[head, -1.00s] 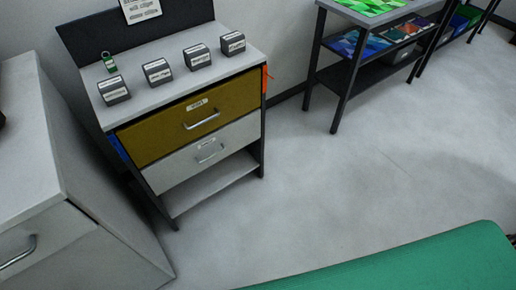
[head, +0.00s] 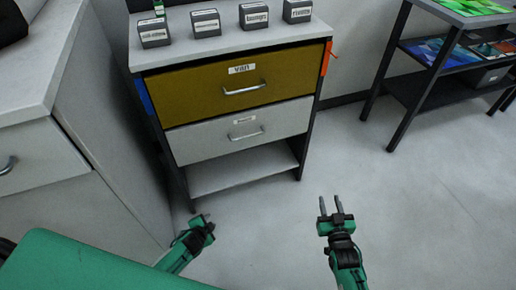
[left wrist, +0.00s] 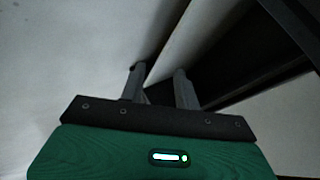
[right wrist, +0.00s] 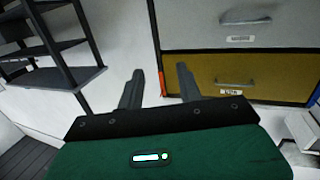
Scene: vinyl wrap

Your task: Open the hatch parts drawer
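The drawer cabinet holds a mustard top drawer (head: 200,93) with a label that seems to read "van" and a bar handle (head: 244,89). Below it is a light grey drawer (head: 205,143) with a bar handle (head: 246,135); its label is too small to read. Both drawers look closed. In the right wrist view the grey drawer (right wrist: 190,38) is above the mustard drawer (right wrist: 290,78). My left gripper (head: 207,218) is open and empty, low in front of the cabinet. My right gripper (head: 331,200) is open and empty, low to its front right.
Several small labelled boxes (head: 205,23) stand on the cabinet top. An open bottom shelf (head: 235,170) is under the drawers. A grey counter unit (head: 75,185) is close on the left. A black shelf rack (head: 405,85) stands at the right. The floor (head: 420,200) at the right is clear.

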